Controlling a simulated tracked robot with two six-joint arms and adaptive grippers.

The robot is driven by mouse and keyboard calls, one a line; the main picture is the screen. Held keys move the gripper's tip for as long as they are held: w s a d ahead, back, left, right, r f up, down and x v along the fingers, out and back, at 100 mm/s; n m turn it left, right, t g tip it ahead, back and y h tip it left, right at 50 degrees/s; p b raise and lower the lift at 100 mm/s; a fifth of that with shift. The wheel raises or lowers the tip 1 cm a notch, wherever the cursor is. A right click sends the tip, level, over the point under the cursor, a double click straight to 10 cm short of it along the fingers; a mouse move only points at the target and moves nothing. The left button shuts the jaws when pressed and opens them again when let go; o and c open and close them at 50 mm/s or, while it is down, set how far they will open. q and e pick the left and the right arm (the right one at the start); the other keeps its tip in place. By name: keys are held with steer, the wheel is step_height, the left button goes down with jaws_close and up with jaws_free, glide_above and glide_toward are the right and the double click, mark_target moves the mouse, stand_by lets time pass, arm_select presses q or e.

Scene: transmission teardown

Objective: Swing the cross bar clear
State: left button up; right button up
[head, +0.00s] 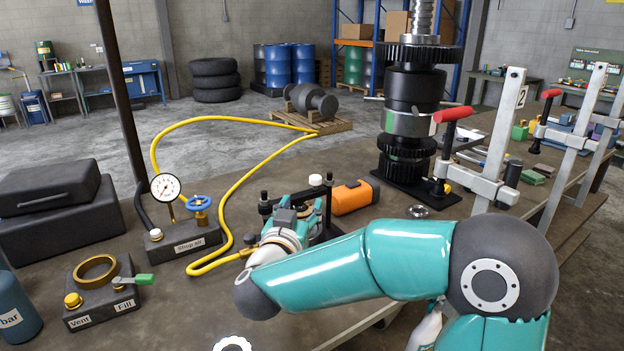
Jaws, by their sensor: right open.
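A dark cross bar (296,198) spans two short black posts on the bench, left of the orange box. A knob tops each post, and a white cap shows near the right post. My right gripper (288,217) is at this bar, open, on the near side. Its fingers blend with the dark parts, and I cannot tell whether they touch the bar. My right wrist and forearm hide much of what lies below the bar. My left gripper is not in view.
The yellow hose (222,205) loops behind and left of the bar. An orange box (352,197) lies close on the right. The Shop air block (183,240) and Vent/Fill block (98,292) stand left. A tall gear stack (412,105) and red-handled clamps (453,113) stand right.

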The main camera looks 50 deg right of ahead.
mark_target(314, 181)
steer(key=p+x, duration=0.1)
steer(key=x, duration=1.1)
steer(key=shift+p, duration=0.35)
jaws_close()
